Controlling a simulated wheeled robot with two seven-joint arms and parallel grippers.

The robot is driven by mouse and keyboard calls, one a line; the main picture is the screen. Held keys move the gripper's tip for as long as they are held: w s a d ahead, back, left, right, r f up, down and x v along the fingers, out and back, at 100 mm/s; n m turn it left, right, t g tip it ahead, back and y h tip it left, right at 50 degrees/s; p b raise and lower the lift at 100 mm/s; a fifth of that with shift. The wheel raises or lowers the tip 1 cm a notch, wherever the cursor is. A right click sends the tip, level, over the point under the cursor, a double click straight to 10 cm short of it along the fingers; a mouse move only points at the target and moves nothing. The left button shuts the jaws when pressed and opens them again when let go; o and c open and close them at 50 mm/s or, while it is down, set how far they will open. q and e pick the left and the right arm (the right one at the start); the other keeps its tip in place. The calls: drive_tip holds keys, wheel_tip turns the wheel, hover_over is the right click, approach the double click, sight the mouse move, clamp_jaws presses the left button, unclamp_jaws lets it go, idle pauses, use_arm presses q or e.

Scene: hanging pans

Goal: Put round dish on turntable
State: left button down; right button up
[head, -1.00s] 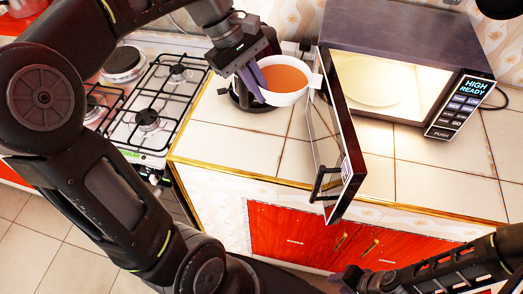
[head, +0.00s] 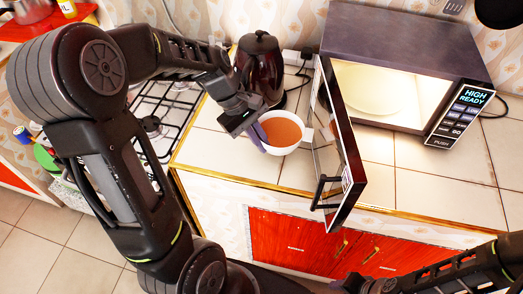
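The round dish (head: 284,147) is a white bowl with small side handles and orange-brown contents. It is near the front edge of the tiled counter, left of the open microwave door. My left gripper (head: 259,133) is shut on the left rim of the dish, which looks held above the counter. The pale round turntable (head: 385,92) lies inside the lit microwave (head: 405,45), with nothing on it. My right gripper (head: 362,284) is low at the bottom edge, away from the dish; its fingers do not show clearly.
The microwave door (head: 333,150) stands open toward the front, between the dish and the cavity. A dark kettle (head: 259,68) stands behind the dish. The gas stove (head: 160,125) is at the left, partly behind my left arm. Counter (head: 440,190) in front of the microwave is clear.

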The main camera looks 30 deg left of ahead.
use_arm(q)
drive_tip(key=shift+f, duration=2.05)
drive_tip(key=shift+f, duration=0.1)
drive_tip(key=c, duration=1.6)
unclamp_jaws()
drive_tip(key=v, duration=1.2)
